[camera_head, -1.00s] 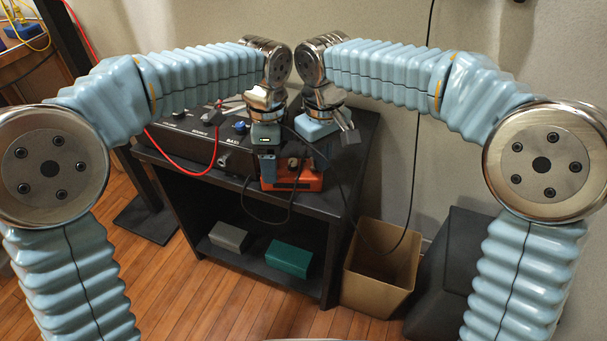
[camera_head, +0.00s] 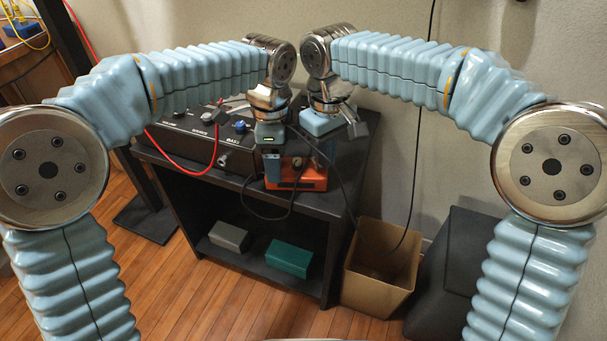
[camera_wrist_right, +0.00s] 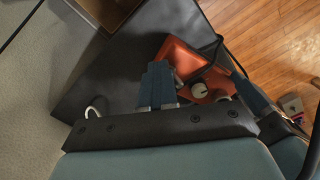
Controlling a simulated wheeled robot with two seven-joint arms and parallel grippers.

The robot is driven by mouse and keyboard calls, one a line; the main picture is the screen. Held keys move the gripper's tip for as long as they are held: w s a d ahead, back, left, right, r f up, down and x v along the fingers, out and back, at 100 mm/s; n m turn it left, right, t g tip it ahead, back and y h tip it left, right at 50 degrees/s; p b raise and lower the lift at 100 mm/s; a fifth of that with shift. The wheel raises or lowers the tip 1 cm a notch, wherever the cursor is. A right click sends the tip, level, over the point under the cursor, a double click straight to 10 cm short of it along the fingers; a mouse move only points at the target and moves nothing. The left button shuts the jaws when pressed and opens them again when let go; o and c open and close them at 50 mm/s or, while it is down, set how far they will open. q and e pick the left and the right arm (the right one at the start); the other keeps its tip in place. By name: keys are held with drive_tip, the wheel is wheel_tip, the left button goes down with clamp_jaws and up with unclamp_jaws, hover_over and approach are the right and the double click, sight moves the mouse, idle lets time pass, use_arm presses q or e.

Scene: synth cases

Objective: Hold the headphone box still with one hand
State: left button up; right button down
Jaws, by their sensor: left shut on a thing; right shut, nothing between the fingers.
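The headphone box is a small orange-red box (camera_head: 312,179) with a light knob on top. It sits on the front right of the black table top. In the right wrist view, the box (camera_wrist_right: 180,57) shows behind my right fingers. My left gripper (camera_head: 272,172) is shut on the box's left side; its fingertips are partly hidden. A blue finger (camera_wrist_right: 251,97), apparently my left one, shows at the box in the wrist view. My right gripper (camera_head: 327,152) is shut and empty, just above and beside the box's right side. Its blue fingers (camera_wrist_right: 157,84) lie together; I cannot tell whether they touch the box.
A black amplifier-like unit (camera_head: 190,137) with knobs and a red cable stands left on the table (camera_head: 335,195). Black cables loop in front of the box and hang at the right. A grey box (camera_head: 229,237) and a green box (camera_head: 288,257) lie below. A brown bin (camera_head: 380,280) stands right.

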use_arm(q)
drive_tip(key=shift+s+d+f, duration=0.2)
drive_tip(key=shift+s+d, duration=0.1)
drive_tip(key=shift+d, duration=0.2)
use_arm(e)
wheel_tip(320, 180, up, 7)
drive_tip(key=a, duration=0.1)
drive_tip(key=shift+s+a, duration=0.2)
drive_tip(key=shift+a, duration=0.05)
drive_tip(key=shift+r, duration=0.1)
use_arm(q)
drive_tip(key=o, duration=1.3)
drive_tip(key=shift+o, duration=0.2)
